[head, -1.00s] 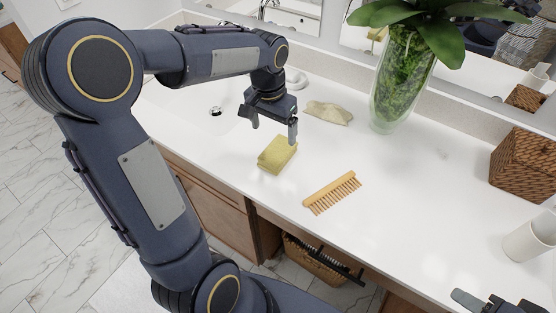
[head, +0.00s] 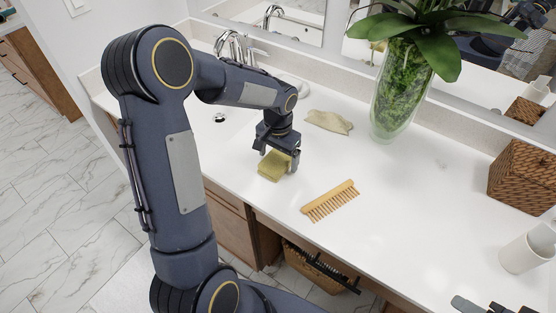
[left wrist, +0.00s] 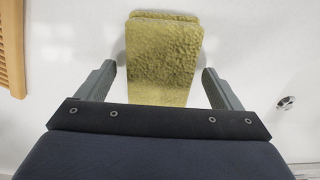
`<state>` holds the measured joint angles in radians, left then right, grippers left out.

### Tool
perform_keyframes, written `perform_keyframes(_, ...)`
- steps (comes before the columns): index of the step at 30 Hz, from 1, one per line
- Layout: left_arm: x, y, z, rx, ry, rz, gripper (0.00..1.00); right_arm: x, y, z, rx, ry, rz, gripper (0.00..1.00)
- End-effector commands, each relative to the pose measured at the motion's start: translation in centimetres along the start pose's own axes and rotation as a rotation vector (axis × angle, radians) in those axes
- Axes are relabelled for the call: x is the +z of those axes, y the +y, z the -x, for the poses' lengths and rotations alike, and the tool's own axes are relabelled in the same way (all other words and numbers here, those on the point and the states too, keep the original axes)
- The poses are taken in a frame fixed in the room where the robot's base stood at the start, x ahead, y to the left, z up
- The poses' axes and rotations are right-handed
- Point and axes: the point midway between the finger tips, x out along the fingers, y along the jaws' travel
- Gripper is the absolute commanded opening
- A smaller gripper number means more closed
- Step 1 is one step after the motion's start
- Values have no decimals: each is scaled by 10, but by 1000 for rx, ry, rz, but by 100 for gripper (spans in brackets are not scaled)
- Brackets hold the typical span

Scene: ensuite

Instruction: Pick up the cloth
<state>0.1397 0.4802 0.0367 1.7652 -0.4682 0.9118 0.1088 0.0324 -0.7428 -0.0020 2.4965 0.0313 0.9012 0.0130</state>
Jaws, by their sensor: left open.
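A yellow-green folded cloth (head: 273,168) with a fuzzy, layered look lies on the white counter. It fills the upper middle of the left wrist view (left wrist: 162,60). My left gripper (head: 276,156) is open and right over it, with one finger on each side of the cloth. In the left wrist view, small gaps show between the fingers and the cloth. Whether the fingertips touch the counter cannot be told. A beige crumpled piece (head: 329,121), also cloth-like, lies farther back. Only the tip of my right gripper (head: 480,306) shows at the bottom right edge.
A wooden comb-like brush (head: 331,200) lies to the right of the folded cloth. A glass vase with a plant (head: 400,95) stands behind. A wicker box (head: 523,175) and white cup (head: 527,247) stand at the right. The counter between is clear.

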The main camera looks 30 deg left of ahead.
Motion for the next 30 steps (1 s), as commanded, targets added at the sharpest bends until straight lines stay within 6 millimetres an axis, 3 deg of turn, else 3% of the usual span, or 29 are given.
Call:
perform_keyframes(3,0,0,0,0,0,0,85,0,0,0,0,0,0,46)
perform_keyframes(15,0,0,1,0,0,0,35,0,0,0,0,0,0,46)
perform_keyframes(23,0,0,3,0,0,0,35,0,0,0,0,0,0,46)
perform_keyframes(30,-1,0,30,-1,5,0,35,1,1,-1,0,0,0,46)
